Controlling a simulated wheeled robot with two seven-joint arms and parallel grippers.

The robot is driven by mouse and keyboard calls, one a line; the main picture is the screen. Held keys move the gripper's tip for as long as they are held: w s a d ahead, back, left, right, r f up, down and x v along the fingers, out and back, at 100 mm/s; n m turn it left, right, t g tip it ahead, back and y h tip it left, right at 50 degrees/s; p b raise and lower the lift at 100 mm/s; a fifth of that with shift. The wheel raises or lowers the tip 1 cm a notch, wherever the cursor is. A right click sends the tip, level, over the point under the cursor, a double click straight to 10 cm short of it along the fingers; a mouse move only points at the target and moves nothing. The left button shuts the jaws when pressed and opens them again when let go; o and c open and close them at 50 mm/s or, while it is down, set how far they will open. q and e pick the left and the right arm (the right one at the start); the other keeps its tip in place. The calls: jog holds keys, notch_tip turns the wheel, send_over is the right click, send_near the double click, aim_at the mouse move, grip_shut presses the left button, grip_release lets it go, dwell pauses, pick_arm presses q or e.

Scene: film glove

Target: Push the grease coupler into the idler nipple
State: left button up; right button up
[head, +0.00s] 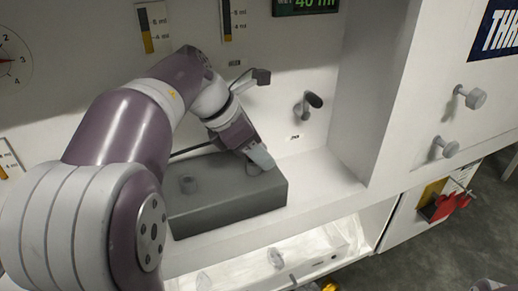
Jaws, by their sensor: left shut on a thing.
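My left gripper (260,163) reaches down over the right end of a grey block (228,210) on the white ledge. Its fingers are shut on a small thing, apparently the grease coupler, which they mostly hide. A thin dark line, like a hose, runs behind the block toward the gripper. My right gripper is not in view.
A dark-ended knob (313,101) sticks out of the back wall, right of the gripper. Two grey knobs (475,98) (450,148) stick out of the right panel. A red part (445,206) sits lower right. The ledge right of the block is clear.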

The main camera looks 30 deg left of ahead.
pick_arm(q)
jog(key=shift+f, duration=0.2)
jog(key=o, duration=1.1)
jog(key=p+v, duration=0.6)
jog(key=v, duration=0.6)
jog(key=shift+s+a+r, duration=0.15)
jog(key=shift+r, duration=0.15)
